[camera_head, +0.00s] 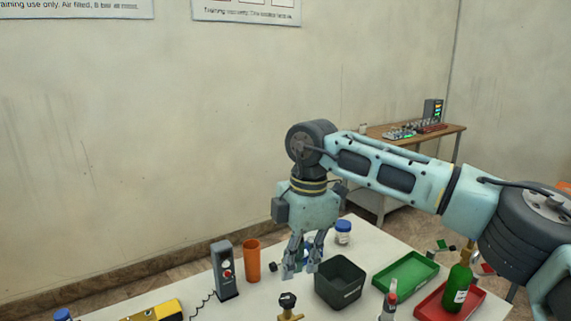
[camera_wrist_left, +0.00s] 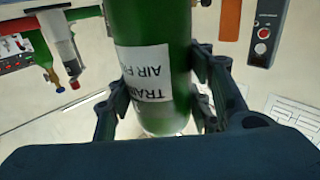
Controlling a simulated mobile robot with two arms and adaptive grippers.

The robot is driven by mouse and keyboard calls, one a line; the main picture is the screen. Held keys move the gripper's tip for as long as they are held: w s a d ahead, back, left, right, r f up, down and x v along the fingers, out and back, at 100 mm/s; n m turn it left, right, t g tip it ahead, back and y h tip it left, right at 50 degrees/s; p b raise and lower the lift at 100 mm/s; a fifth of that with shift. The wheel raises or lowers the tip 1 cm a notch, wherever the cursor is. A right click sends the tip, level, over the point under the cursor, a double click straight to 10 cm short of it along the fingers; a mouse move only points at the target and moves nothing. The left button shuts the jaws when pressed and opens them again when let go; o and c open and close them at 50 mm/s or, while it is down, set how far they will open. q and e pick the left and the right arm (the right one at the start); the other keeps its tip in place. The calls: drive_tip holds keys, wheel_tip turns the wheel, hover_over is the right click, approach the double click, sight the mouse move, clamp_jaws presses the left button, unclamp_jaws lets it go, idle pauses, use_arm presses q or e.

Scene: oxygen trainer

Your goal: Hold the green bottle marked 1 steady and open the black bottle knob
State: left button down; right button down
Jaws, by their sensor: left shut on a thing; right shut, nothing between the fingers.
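In the left wrist view my left gripper (camera_wrist_left: 160,82) is shut around the body of a green bottle (camera_wrist_left: 158,28). Its white label shows cut-off lettering; no number 1 is readable. In the head view a black knob (camera_head: 288,299) on a brass valve (camera_head: 290,315) rises at the bottom edge. It looks like the held bottle's top, but its body is out of frame. My right gripper (camera_head: 302,268) points down, shut and empty, behind and slightly right of the knob in the picture, apparently apart from it. The left gripper is outside the head view.
A grey box with a red button (camera_head: 225,270) and an orange cup (camera_head: 252,261) stand left of the right gripper. A dark bin (camera_head: 341,284), green tray (camera_head: 405,272), and red tray (camera_head: 433,306) with another green bottle (camera_head: 459,288) are to the right. A blue-lidded jar (camera_head: 343,232) stands behind.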

sight(288, 302)
wheel_tip(288, 302, down, 6)
drive_tip(key=s+d+m+y, duration=0.2)
drive_tip(key=m, duration=0.2)
drive_tip(key=shift+s, duration=0.15)
idle(0.4)
drive_tip(key=shift+a, duration=0.5)
idle(0.7)
drive_tip(key=shift+w+f, duration=0.1)
drive_tip(key=shift+w, duration=0.25)
